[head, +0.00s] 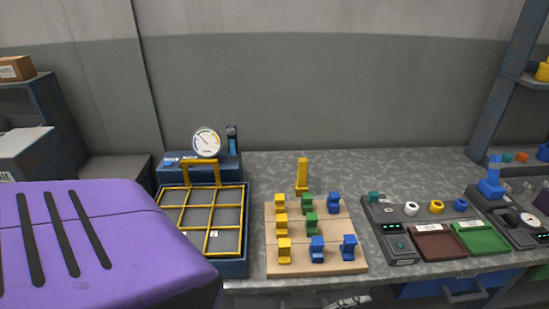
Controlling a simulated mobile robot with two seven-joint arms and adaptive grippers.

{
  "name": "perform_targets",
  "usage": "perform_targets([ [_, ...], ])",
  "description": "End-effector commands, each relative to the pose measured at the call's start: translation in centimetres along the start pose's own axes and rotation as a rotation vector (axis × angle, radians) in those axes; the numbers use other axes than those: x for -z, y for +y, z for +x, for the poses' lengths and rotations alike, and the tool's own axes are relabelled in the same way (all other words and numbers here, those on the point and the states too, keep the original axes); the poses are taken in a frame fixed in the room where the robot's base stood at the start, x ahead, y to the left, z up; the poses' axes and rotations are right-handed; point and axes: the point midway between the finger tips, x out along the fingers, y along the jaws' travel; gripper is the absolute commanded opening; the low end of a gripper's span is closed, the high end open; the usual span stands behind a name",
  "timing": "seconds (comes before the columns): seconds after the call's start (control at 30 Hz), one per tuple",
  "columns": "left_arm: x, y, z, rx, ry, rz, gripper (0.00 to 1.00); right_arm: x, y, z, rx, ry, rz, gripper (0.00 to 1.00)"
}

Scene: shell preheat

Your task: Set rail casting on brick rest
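A tan board (274,236) stands on the bench in the middle, carrying several small castings in yellow (283,251), green (310,224) and blue (348,248). A taller yellow piece (302,174) stands upright just behind the board. I cannot tell which piece is the rail casting or which surface is the brick rest. No gripper shows clearly. A small grey metal shape lies at the bottom edge, too cut off to identify.
A blue-framed tray with a yellow grid (209,205) and a dial gauge (206,143) stands left of the board. To the right are a grey panel (392,213), a red tray (438,244) and a green tray (480,237). A large purple shape blocks the lower left.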

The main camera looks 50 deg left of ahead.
Motion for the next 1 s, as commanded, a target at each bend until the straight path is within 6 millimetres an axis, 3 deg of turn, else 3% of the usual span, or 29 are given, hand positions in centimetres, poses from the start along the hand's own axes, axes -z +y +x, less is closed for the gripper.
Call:
perform_targets([
  [0.03,-4.3,0.2,-3.4,0.118,-0.158,-0.099,0.43,0.0,0.0,0.0,0.000,0.000,0.001,0.31],
  [0.1,-9.1,0.9,-7.8,0.224,-0.354,-0.199,0.43,0.1,-0.1,0.0,0.000,0.001,0.002,0.31],
  [0.2,-13.9,3.5,-13.9,0.301,-0.585,-0.318,0.43,0.1,-0.1,0.0,0.000,0.001,0.002,0.31],
  [0.3,-16.5,6.2,-18.4,0.328,-0.742,-0.405,0.43,0.0,0.0,0.0,0.000,0.001,0.001,0.31],
  [0.4,-17.7,8.1,-21.1,0.333,-0.831,-0.459,0.43,0.0,0.0,0.0,0.000,0.000,0.000,0.31],
  [0.53,-18.1,8.9,-22.2,0.332,-0.870,-0.483,0.43,0.0,0.0,0.0,0.001,0.000,-0.002,0.31],
  [0.77,-18.1,8.9,-22.1,0.331,-0.869,-0.482,0.43,0.1,0.1,0.0,0.001,0.001,-0.006,0.31],
  [0.93,-15.8,8.0,-20.9,0.328,-0.839,-0.482,0.43,3.6,0.0,-0.8,0.006,0.045,-0.004,0.31],
  [1.0,-15.8,8.0,-20.9,0.328,-0.839,-0.482,0.43,3.6,0.0,-0.8,0.006,0.045,-0.004,0.31],
])
